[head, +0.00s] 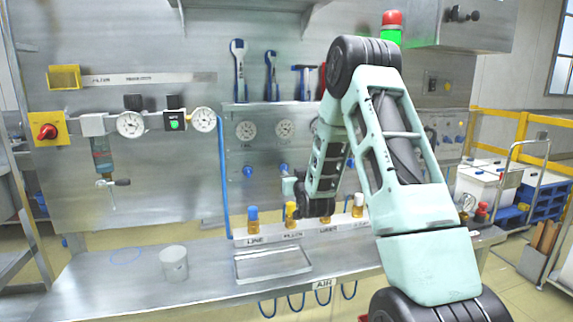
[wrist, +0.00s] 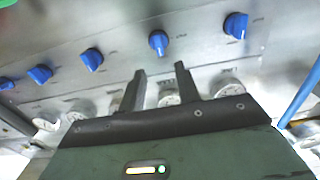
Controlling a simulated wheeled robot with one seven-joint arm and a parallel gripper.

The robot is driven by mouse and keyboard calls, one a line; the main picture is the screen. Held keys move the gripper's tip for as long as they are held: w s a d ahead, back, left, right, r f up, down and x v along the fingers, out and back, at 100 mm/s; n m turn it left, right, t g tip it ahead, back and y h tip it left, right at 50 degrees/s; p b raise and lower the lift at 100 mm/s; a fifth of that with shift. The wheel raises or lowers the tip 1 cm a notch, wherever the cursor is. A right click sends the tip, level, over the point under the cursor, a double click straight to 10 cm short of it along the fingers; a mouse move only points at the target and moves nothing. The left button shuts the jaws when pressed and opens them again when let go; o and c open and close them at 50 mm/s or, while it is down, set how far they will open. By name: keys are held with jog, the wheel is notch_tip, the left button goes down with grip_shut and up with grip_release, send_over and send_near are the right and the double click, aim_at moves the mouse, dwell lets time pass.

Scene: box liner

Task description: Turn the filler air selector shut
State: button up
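A row of blue selector knobs (head: 247,172) sits on the steel panel under round gauges. The second knob from the left (head: 283,168) stands above the FILLER label, so it appears to be the filler selector. In the wrist view, which looks inverted, that knob (wrist: 158,42) sits just beyond my fingertips, roughly between them, with no visible contact. Its small label is unreadable and I cannot tell its setting. My gripper (wrist: 161,72) is open with nothing between its fingers. In the head view my gripper's fingers are hidden or too small to make out.
A rail with coloured-top fittings, one blue (head: 253,215) and one yellow (head: 291,211), runs below the panel. A blue hose (head: 223,175) hangs at its left. A clear tray (head: 273,264) and a grey cup (head: 174,263) stand on the bench. My arm hides the panel's right part.

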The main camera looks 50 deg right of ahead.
aim_at(286, 167)
jog(key=p+x, duration=0.2)
jog(key=x, duration=0.5)
jog(key=shift+w+d, duration=0.15)
jog(key=shift+w, duration=0.25)
jog(key=c, duration=0.6)
